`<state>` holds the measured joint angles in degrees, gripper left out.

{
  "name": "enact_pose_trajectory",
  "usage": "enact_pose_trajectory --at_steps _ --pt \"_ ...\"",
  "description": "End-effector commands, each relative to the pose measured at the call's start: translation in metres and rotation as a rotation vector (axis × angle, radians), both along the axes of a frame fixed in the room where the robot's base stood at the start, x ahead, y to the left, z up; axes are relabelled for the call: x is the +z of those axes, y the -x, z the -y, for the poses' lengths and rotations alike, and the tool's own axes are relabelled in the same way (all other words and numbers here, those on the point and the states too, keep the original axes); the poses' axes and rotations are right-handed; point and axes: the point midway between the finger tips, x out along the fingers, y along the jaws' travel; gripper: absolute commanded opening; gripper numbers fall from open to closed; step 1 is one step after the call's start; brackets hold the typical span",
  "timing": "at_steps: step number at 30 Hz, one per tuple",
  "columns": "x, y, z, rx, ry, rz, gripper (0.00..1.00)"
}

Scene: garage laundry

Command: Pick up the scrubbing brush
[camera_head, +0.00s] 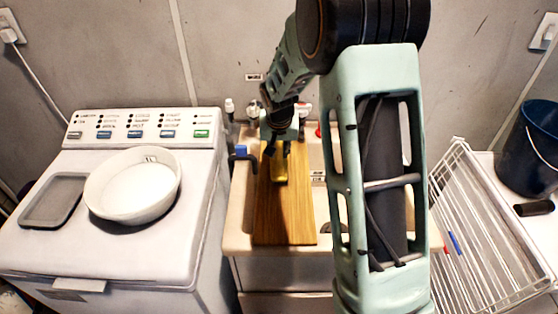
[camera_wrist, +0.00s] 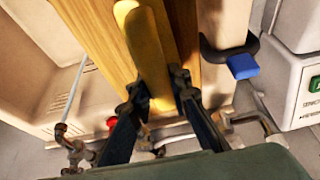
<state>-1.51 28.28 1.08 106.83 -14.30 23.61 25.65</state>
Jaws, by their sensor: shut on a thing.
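The scrubbing brush appears as a long yellow piece (camera_head: 280,172), with no bristles visible. It is over the wooden board (camera_head: 285,222) that lies across the sink. My gripper (camera_head: 277,151) comes down from behind and is shut on the brush. In the wrist view the brush (camera_wrist: 142,40) runs up from between the fingers of my gripper (camera_wrist: 163,82), with the board (camera_wrist: 92,30) beneath it. I cannot tell whether the brush touches the board.
A sink (camera_head: 238,238) surrounds the board, with a blue and black item (camera_head: 241,152) on its left edge. A washing machine at left carries a white bowl (camera_head: 132,190) and a grey tray (camera_head: 54,202). A white rack (camera_head: 490,225) and a dark bucket (camera_head: 530,150) stand at right.

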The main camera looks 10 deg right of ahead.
Motion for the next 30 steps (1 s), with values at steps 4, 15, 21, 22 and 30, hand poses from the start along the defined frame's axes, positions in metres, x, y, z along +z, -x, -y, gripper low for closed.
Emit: enact_pose_trajectory --at_steps 4,15,21,22,30 --pt "0.001 0.000 0.000 0.000 0.000 0.001 0.00" --pt "0.027 -0.001 0.000 0.000 0.000 0.003 0.00" --pt "0.057 0.017 0.003 -0.001 0.000 0.003 0.00" --pt "0.062 0.021 0.004 -0.001 0.000 0.003 0.00" --pt "0.099 0.063 0.011 -0.001 0.000 0.002 0.00"
